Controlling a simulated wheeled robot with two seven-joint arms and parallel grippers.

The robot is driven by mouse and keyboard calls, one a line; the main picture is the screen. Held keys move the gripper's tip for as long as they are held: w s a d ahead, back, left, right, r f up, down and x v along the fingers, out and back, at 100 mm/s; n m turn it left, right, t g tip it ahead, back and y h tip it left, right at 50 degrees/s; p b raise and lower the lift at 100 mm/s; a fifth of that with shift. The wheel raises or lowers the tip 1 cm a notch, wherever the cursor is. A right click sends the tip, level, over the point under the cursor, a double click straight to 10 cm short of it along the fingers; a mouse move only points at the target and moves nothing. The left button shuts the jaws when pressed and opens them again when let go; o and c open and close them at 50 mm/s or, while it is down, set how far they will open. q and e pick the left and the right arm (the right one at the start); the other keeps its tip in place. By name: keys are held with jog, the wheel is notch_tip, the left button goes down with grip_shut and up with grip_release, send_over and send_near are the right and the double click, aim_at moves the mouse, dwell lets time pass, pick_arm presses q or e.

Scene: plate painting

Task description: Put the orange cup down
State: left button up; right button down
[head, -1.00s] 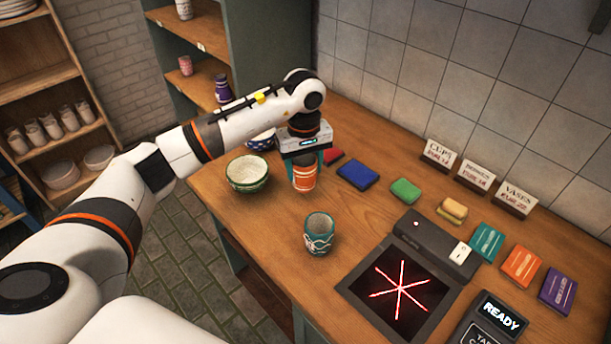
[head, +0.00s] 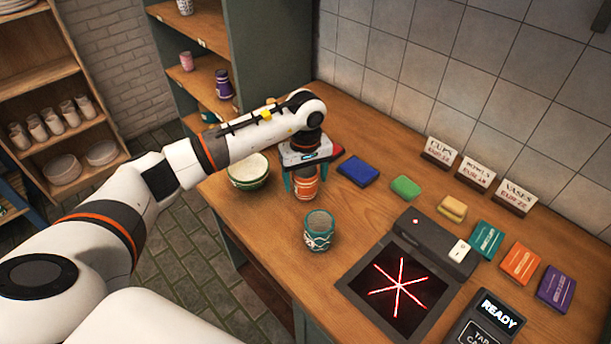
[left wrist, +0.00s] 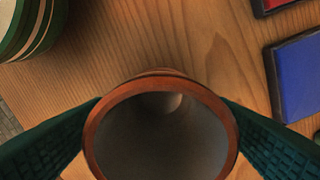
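The orange cup (head: 307,184) has pale bands and stands upright near the back of the wooden table. Its base looks at or very close to the tabletop; I cannot tell whether it touches. My left gripper (head: 306,180) points down over it, with a teal finger on each side. In the left wrist view the cup's round rim (left wrist: 160,78) faces me, its inside is empty, and the fingers of the gripper (left wrist: 161,125) press against both sides. My right gripper is not in view.
A green patterned bowl (head: 248,172) stands left of the cup. A teal cup (head: 319,231) stands in front. A blue pad (head: 358,171) and a green pad (head: 406,187) lie to the right. A dark panel (head: 392,290) with a red star lies front right.

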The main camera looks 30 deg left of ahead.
pick_arm(q)
jog(key=shift+r+p, duration=0.25)
jog(key=shift+p, duration=0.05)
jog(key=shift+w+r+b, duration=0.1)
jog(key=shift+r+b, duration=0.2)
jog(key=shift+b, duration=0.1)
notch_tip(320, 180, up, 11)
jog(key=b, duration=0.3)
